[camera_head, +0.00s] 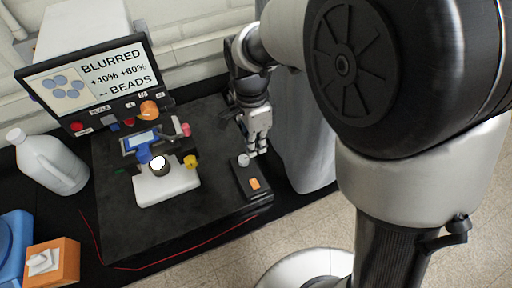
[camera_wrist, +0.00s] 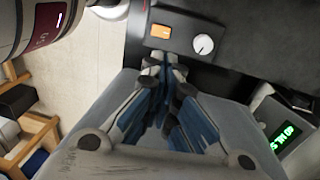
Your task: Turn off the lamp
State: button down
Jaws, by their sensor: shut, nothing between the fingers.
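A black control box (camera_head: 247,175) with a lit orange rocker switch (camera_head: 254,184) and a round white knob (camera_head: 244,160) lies at the right of the dark base. In the wrist view the box (camera_wrist: 181,20) shows its orange switch (camera_wrist: 160,31) and knob (camera_wrist: 203,44). A bright white light (camera_head: 158,162), which looks like the lamp, glows on the microscope stage. My gripper (camera_head: 257,152) is shut and empty beside the knob end of the box. In the wrist view its fingertips (camera_wrist: 164,62) are just below the box's edge; I cannot tell whether they touch it.
A microscope with a white stage (camera_head: 168,186) stands on the dark base (camera_head: 125,225), below a screen (camera_head: 92,80) reading "BLURRED". A white bottle (camera_head: 50,162), a blue container (camera_head: 14,235) and an orange tissue box (camera_head: 53,262) stand at the left. A green-lit display (camera_wrist: 284,137) shows in the wrist view.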

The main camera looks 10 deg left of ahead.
aim_at(260, 187)
jog(key=shift+a, duration=0.1)
jog(key=shift+s+d+r+p, duration=0.3)
jog(key=shift+s+p, duration=0.2)
jog(key=shift+p, duration=0.65)
jog(key=shift+f, duration=0.1)
jog(key=f, duration=0.4)
jog(key=s+f+b, duration=0.1)
jog(key=f, duration=0.4)
jog(key=f+b, duration=0.1)
jog(key=f, duration=0.3)
jog(key=shift+s+d+f, duration=0.2)
jog(key=shift+d+f, duration=0.2)
jog(key=shift+s+f, duration=0.1)
jog(key=shift+f, duration=0.25)
jog(key=shift+s+d, duration=0.15)
